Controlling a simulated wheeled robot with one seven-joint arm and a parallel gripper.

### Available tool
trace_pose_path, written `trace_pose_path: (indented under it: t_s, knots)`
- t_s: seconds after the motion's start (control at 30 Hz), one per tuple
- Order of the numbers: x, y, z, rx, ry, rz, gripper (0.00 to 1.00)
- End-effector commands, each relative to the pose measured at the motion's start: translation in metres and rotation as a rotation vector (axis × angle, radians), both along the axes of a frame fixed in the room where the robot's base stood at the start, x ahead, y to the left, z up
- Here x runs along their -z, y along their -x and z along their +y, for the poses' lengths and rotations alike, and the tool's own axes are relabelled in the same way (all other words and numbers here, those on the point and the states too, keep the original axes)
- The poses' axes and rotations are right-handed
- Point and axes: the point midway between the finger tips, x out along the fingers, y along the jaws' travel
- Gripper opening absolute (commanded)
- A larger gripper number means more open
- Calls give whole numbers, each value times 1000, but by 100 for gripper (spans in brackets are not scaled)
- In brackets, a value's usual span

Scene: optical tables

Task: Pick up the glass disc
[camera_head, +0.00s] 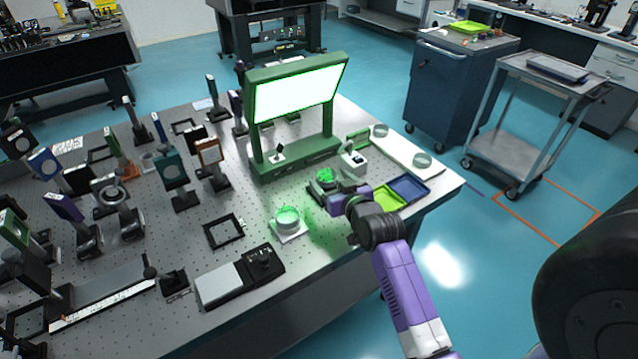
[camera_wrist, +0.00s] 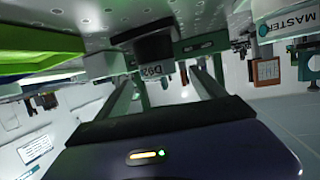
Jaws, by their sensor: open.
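Clear round glass pieces show in the head view. One glass disc (camera_head: 380,131) lies at the far end of a white strip, and another (camera_head: 422,160) lies nearer its right end. A wider, green-lit round glass piece (camera_head: 288,217) sits on a small white square base, left of my gripper. My gripper (camera_head: 322,192) is low over the table's right part, apart from the strip. In the wrist view its two fingers (camera_wrist: 165,95) are spread, with nothing seen held between them. A dark labelled block (camera_wrist: 155,55) shows beyond the fingers. I cannot make out a glass disc in the wrist view.
A green-framed light panel (camera_head: 298,92) stands behind my gripper. Yellow-green (camera_head: 388,198) and blue (camera_head: 408,188) trays lie right of it, near the table edge. A black-and-grey scale-like device (camera_head: 240,276) is at front. Mounted optics crowd the left side.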

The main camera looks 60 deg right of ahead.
Motion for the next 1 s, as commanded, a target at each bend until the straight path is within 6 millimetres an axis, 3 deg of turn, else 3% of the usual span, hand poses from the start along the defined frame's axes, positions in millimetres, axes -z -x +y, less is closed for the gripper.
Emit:
trace_pose_path:
  t_s: [0.6,0.93,1.0]
  knots:
    - [20,-46,-46,0,1,0,79]
    - [22,-51,-50,-1,3,0,79]
    - [22,-51,-50,-1,3,0,67]
